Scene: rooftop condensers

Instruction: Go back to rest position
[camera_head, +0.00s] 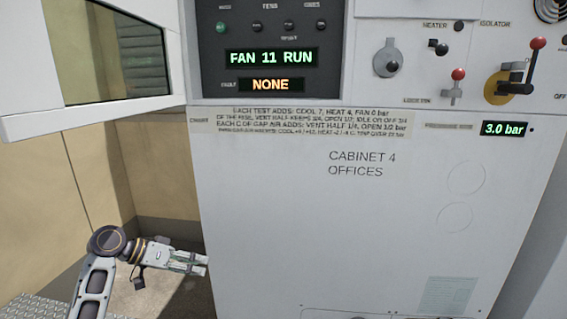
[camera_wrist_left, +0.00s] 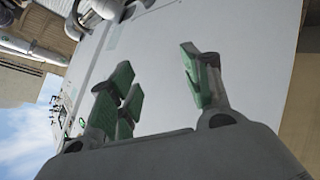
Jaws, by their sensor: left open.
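My left gripper (camera_head: 205,265) is at the lower left of the head view, at the end of my left arm. It points right, close to the left side of the white cabinet (camera_head: 340,230) marked "CABINET 4 OFFICES". In the left wrist view its green-padded fingers (camera_wrist_left: 165,92) are spread apart with nothing between them. The cabinet's pale face shows behind the fingers there. I cannot tell whether the gripper touches the cabinet. My right gripper is in neither view.
A display panel (camera_head: 270,70) reads "FAN 11 RUN" and "NONE". A red-knobbed lever (camera_head: 457,85), a yellow-based isolator handle (camera_head: 510,80) and a grey knob (camera_head: 387,60) stick out at upper right. An open panel door (camera_head: 100,60) with a window juts out at upper left.

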